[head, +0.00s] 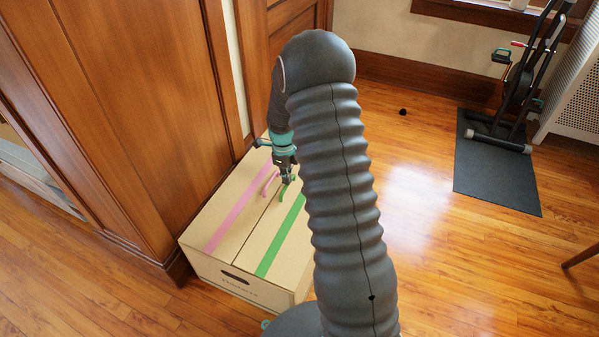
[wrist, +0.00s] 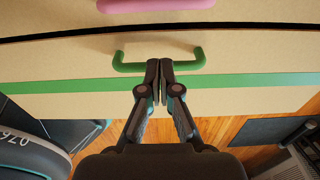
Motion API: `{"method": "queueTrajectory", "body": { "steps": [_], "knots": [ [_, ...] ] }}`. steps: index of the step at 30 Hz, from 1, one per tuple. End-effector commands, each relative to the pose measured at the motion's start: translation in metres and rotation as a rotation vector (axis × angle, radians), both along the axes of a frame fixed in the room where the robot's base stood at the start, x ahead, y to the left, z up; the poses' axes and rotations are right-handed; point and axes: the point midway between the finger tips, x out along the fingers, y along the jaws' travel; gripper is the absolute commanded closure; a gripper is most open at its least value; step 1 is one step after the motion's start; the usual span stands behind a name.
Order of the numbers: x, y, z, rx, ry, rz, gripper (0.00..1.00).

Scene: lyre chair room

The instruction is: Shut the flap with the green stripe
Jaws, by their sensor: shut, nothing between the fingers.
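The cardboard box (head: 240,290) stands on the floor against the wooden panelling. The flap with the green stripe (head: 281,236) is on its right side and appears to lie flat across the top. It also shows in the wrist view (wrist: 60,102), with a green handle (wrist: 131,67). The flap with the pink stripe (head: 238,207) lies level to its left, with a dark gap between the two. My gripper (head: 287,180) is shut and empty. In the wrist view my gripper (wrist: 160,62) has its fingertips at the middle of the green handle; contact is unclear.
Wooden panelling (head: 120,110) stands close on the left of the box. A black exercise machine (head: 515,85) on a dark mat (head: 495,180) and a radiator (head: 575,95) are at the right. The wooden floor (head: 450,270) between is mostly clear. A small dark object (head: 403,112) lies there.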

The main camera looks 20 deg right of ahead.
Motion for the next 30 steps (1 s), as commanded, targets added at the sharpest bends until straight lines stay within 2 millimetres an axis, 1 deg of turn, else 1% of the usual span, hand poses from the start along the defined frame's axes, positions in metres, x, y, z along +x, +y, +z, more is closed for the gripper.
{"method": "queueTrajectory", "body": {
  "steps": [1, 3, 14, 17, 20, 24, 26, 30],
  "knots": [
    [0.002, 0.003, -0.009, 0.001, -0.001, 0.003, 1.00],
    [0.003, 0.004, -0.011, 0.000, -0.001, 0.002, 1.00],
    [0.003, 0.002, -0.011, 0.001, -0.002, -0.002, 1.00],
    [0.004, 0.002, -0.005, 0.001, -0.002, -0.003, 1.00],
    [0.005, 0.003, 0.009, 0.000, -0.005, -0.003, 1.00],
    [0.008, 0.006, 0.037, 0.000, -0.005, -0.003, 1.00],
    [0.010, 0.007, 0.045, 0.000, -0.007, -0.003, 1.00],
    [0.015, 0.012, 0.074, 0.000, -0.009, -0.002, 1.00]
  ]
}}
